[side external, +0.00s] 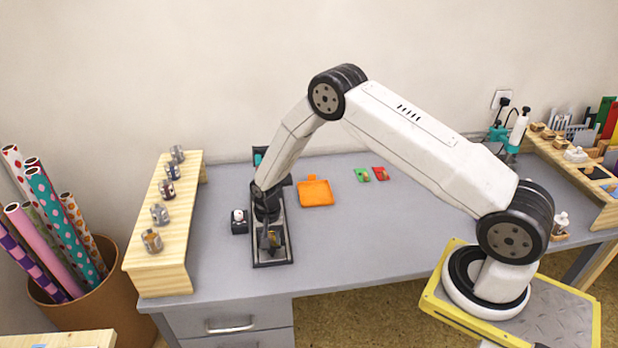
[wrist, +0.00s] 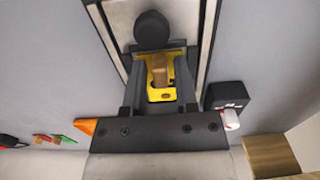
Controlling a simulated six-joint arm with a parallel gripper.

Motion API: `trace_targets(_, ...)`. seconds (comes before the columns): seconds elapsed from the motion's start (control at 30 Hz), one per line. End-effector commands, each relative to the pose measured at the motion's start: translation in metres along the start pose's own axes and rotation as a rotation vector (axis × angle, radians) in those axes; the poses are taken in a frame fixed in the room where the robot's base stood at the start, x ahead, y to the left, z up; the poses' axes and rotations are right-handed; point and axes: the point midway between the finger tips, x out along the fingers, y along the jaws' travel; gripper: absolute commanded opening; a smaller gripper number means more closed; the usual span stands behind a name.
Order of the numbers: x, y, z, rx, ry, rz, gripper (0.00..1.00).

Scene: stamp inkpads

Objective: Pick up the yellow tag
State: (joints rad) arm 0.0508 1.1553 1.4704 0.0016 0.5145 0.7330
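The yellow tag (wrist: 160,95), with a wooden grip piece (wrist: 160,70) on it, lies in the black-rimmed tray (wrist: 206,30), seen in the wrist view. My gripper (wrist: 160,62) points down over it, with one finger on each side of the wooden piece. The fingers look spread, with gaps beside the wood. In the side view my gripper (side external: 269,238) is low over the long tray (side external: 272,264) and hides the tag. A round black knob (wrist: 152,30) is just beyond the tag in the wrist view.
A small black box with a white piece (side external: 239,224) stands close left of the tray. An orange pad (side external: 316,192), a green tag (side external: 362,175) and a red tag (side external: 380,173) lie to the right. A wooden shelf with jars (side external: 160,225) is at left.

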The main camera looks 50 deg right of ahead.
Motion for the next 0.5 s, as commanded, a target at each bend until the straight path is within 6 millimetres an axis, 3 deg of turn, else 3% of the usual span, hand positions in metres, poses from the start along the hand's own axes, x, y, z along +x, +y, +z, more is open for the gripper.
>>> trace_targets(0.5,0.0007,-0.0001,-0.0002,0.000,0.001,-0.001,0.37)
